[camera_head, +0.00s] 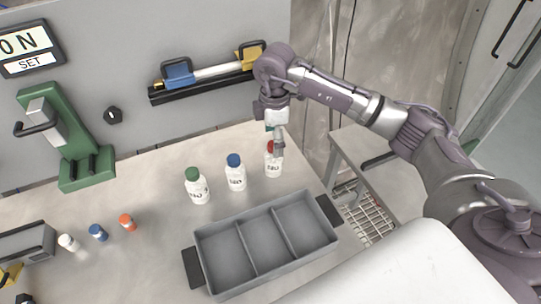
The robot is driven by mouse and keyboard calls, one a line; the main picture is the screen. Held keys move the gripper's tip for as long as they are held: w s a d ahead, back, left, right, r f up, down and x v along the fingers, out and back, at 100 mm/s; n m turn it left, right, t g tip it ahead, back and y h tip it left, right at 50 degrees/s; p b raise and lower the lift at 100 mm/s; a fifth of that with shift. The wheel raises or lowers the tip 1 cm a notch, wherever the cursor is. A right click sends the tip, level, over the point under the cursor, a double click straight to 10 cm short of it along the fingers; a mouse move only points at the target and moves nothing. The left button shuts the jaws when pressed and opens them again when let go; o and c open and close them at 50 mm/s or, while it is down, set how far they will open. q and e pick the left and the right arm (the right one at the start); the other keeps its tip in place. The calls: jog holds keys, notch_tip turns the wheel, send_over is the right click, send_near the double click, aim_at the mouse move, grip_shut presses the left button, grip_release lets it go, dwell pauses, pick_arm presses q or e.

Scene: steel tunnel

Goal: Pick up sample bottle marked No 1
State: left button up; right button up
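Three white sample bottles stand upright in a row on the bench. One has a green cap (197,187), one a blue cap (236,174), one a red cap (273,165). Their labels carry dark printing, too small for me to read which is No 1. My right gripper (277,145) points down at the top of the red-capped bottle and partly covers its cap. I cannot tell whether its fingers touch the bottle or are closed on it. My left gripper is not in view.
A grey three-compartment tray (228,284), empty, stands in front of the bottles. Small white, blue (98,233) and orange (128,222) items lie at left. A green stand (65,140) is at the back left. A wall rack (205,85) hangs behind. The bench ends right of the red-capped bottle.

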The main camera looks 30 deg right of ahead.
aim_at(273, 160)
notch_tip(273, 160, down, 4)
jog(key=shift+r, duration=0.1)
jog(key=shift+p, duration=0.3)
jog(key=shift+w+f, duration=0.1)
jog(key=shift+f, duration=0.35)
notch_tip(273, 160, down, 4)
jog(key=shift+r+p, duration=0.15)
jog(key=shift+p, duration=0.8)
jog(key=shift+f, duration=0.45)
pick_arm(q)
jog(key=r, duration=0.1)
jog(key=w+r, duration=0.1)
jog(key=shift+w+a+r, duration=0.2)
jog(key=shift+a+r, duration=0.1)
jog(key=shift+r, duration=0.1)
pick_arm(e)
jog(key=shift+c, duration=0.4)
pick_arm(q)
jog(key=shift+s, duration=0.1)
pick_arm(e)
jog(key=c, duration=1.3)
